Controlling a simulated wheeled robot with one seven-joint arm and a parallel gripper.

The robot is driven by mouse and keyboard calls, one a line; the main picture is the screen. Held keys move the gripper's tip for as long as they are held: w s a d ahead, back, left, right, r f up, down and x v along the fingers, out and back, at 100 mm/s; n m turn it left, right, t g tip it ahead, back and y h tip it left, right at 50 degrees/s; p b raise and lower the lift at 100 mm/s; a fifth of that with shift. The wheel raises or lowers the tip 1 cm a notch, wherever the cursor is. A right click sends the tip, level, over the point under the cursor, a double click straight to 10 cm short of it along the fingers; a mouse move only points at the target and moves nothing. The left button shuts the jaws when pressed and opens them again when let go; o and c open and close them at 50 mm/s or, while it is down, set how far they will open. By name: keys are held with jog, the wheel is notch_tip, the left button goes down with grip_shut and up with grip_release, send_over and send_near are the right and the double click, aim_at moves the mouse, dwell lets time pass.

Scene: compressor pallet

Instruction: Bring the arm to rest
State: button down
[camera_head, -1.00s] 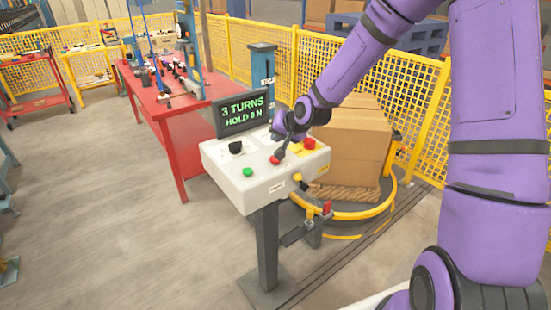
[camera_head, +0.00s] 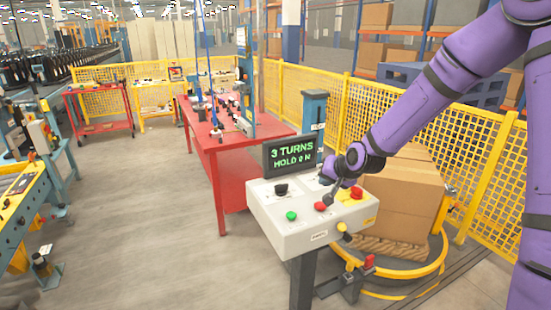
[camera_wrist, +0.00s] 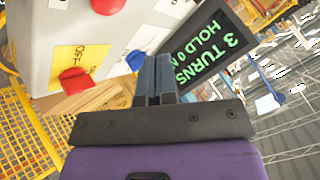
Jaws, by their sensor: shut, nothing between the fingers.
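My purple arm reaches in from the right in the head view. My gripper (camera_head: 332,200) is over the white control box, near its red button (camera_head: 320,206); whether it touches anything there I cannot tell. In the wrist view my gripper (camera_wrist: 154,58) shows two dark fingers shut together with nothing between them.
A large carton (camera_head: 398,205) on a pallet stands behind the box, inside a yellow ring (camera_head: 420,272). A red workbench (camera_head: 215,160) is behind to the left. Yellow mesh fence (camera_head: 400,130) runs along the back right. The grey floor (camera_head: 140,220) at left is clear.

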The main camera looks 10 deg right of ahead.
jog(key=s+d+r+n+g+h, duration=0.1)
jog(key=s+d+r+n+h, duration=0.15)
jog(key=s+r, duration=0.9)
jog(key=s+d+r+n+g+h, duration=0.1)
jog(key=s+d+r+h, duration=0.15)
jog(key=s+r, duration=0.95)
jog(key=s+d+f+g+y, duration=0.1)
jog(key=s, duration=1.2)
jog(key=shift+s+n, duration=0.35)
jog(key=shift+s, duration=0.05)
